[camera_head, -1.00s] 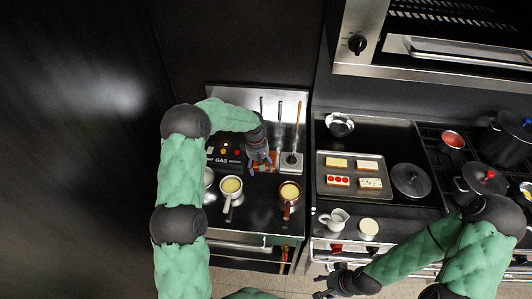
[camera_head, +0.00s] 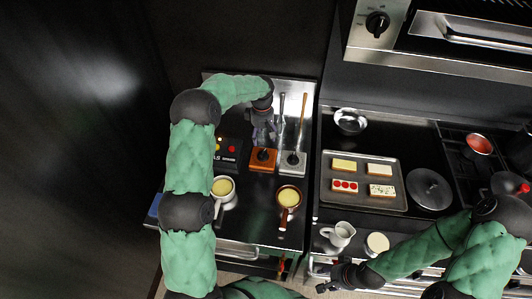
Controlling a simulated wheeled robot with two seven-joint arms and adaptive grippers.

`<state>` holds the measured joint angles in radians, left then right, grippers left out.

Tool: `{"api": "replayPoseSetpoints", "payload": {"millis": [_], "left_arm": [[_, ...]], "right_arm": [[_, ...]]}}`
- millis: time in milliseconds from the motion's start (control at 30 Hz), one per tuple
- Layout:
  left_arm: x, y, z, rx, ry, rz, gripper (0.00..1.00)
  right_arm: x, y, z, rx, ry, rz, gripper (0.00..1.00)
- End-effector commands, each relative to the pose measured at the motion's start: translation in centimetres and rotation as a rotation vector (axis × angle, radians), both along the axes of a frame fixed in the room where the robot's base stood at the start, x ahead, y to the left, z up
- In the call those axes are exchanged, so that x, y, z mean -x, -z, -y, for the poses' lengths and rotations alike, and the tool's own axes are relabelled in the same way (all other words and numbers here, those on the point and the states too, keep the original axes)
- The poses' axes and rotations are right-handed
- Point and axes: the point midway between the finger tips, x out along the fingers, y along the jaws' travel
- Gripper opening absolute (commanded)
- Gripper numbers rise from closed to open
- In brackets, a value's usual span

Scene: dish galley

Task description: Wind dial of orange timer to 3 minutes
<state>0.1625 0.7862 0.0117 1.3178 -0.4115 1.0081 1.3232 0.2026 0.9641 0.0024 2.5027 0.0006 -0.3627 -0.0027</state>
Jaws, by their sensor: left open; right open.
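The orange timer (camera_head: 262,160) is a small square block at the back of the left counter, with a dark dial on its top that is too small to read. My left gripper (camera_head: 264,136) is open and hangs just behind and above the timer, fingers pointing down. I cannot tell whether the fingertips touch the dial. My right gripper (camera_head: 324,281) is open and empty low in front of the counter, far from the timer.
A grey block like the timer (camera_head: 292,163) stands just right of it. A black GAS box (camera_head: 228,153) stands to the left. Two pans (camera_head: 222,188), (camera_head: 289,197) sit in front. A tray (camera_head: 362,205) with several slabs lies right.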

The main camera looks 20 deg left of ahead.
Motion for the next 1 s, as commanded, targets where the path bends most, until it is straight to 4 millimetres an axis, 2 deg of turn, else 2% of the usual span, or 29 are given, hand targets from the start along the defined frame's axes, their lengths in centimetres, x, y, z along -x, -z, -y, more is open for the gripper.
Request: {"api": "replayPoseSetpoints", "payload": {"millis": [67,267,367,700,833,1000], "left_arm": [[0.0,0.9,0.0,-0.001,-0.001,0.001,0.70],[0.0,1.7,0.0,0.000,-0.001,-0.001,0.70],[0.0,2.9,0.0,0.001,-0.001,-0.001,0.70],[0.1,8.9,0.0,0.001,0.000,-0.001,0.70],[0.1,10.4,0.0,0.000,0.000,0.000,0.70],[0.1,11.5,-0.1,-0.001,-0.001,0.001,0.70]], "right_arm": [[0.0,0.9,0.0,0.000,0.000,0.000,0.47],[0.0,0.9,0.0,0.000,0.000,-0.001,0.47],[0.0,0.8,0.0,0.000,0.000,-0.001,0.47],[0.0,0.5,0.0,0.000,0.000,0.000,0.47],[0.0,0.4,0.0,0.000,0.000,0.000,0.47],[0.0,0.4,0.0,0.000,0.000,0.000,0.47]]}}
